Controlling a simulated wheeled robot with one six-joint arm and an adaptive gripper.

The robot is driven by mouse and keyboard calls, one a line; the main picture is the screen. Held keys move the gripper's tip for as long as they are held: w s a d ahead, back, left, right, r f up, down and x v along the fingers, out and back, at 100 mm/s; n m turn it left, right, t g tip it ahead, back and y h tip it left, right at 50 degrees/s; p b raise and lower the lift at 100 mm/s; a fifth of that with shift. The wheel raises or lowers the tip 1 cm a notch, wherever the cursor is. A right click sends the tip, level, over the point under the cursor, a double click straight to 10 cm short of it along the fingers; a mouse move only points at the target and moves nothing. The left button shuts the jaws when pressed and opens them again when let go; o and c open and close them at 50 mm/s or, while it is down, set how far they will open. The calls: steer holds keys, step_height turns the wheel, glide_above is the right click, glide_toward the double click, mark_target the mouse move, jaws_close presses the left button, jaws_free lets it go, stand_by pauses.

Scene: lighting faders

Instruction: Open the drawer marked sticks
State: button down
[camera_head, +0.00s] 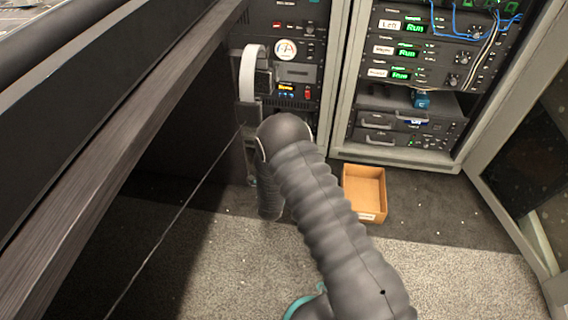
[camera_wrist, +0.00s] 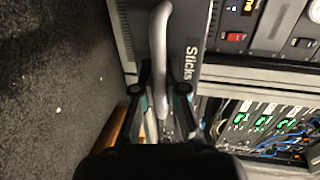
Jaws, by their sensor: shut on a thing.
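The drawer (camera_wrist: 196,22) marked "Sticks" shows in the wrist view as a dark front with white lettering that reads sideways. Its grey bar handle (camera_wrist: 160,30) runs along the front and down between my fingers. My gripper (camera_wrist: 160,92) is shut on this handle, with a finger on each side of it. In the head view my arm hides the gripper and the drawer front. I cannot tell from these frames whether the drawer stands out from its cabinet.
An open rack cabinet (camera_head: 338,92) with green-lit units stands at the right, its door (camera_head: 515,205) swung out. An open cardboard box (camera_head: 366,216) lies on the carpet beside my arm. A dark desk edge (camera_head: 120,105) runs along the left.

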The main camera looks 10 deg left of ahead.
steer(key=shift+d, duration=0.1)
steer(key=c, duration=1.2)
jaws_free()
steer(key=shift+s, duration=0.2)
steer(key=v, duration=1.1)
steer(key=shift+s, duration=0.25)
